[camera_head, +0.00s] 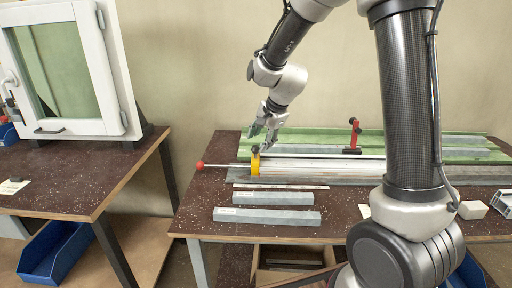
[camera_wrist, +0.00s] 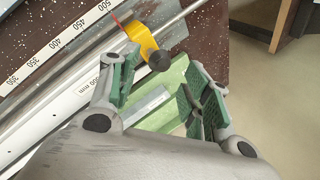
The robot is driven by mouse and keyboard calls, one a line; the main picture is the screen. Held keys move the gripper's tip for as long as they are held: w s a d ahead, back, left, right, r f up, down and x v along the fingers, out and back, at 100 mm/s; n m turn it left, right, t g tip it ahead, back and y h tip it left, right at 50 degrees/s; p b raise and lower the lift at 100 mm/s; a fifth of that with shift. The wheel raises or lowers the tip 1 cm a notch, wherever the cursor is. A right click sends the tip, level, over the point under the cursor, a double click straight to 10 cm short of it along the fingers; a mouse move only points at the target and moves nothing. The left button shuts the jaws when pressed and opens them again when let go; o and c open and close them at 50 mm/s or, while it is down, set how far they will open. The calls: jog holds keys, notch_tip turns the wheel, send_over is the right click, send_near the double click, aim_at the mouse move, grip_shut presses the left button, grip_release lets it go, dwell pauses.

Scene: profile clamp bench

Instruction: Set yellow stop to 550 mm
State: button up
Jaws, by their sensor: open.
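The yellow stop (camera_head: 255,165) stands upright near the left end of the grey rail, with a dark knob at its top. In the wrist view the yellow stop (camera_wrist: 140,36) and its dark knob (camera_wrist: 160,60) lie just beyond my fingers. A thin red pointer by the stop meets the white scale (camera_wrist: 57,42) near the 500 label; the exact reading cannot be told. My gripper (camera_head: 263,135) is open and empty, just above and behind the knob. In the wrist view my gripper (camera_wrist: 158,84) shows its green-padded fingers spread, not touching the stop.
A red clamp (camera_head: 354,135) stands farther right on the green bed (camera_head: 460,140). A red ball knob (camera_head: 200,165) juts out at the rail's left end. Two grey profiles (camera_head: 266,216) lie in front. A framed window (camera_head: 65,70) stands on the left table.

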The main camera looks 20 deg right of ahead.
aim_at(257, 146)
jog(key=x, duration=0.4)
jog(key=shift+f, duration=0.2)
grip_shut()
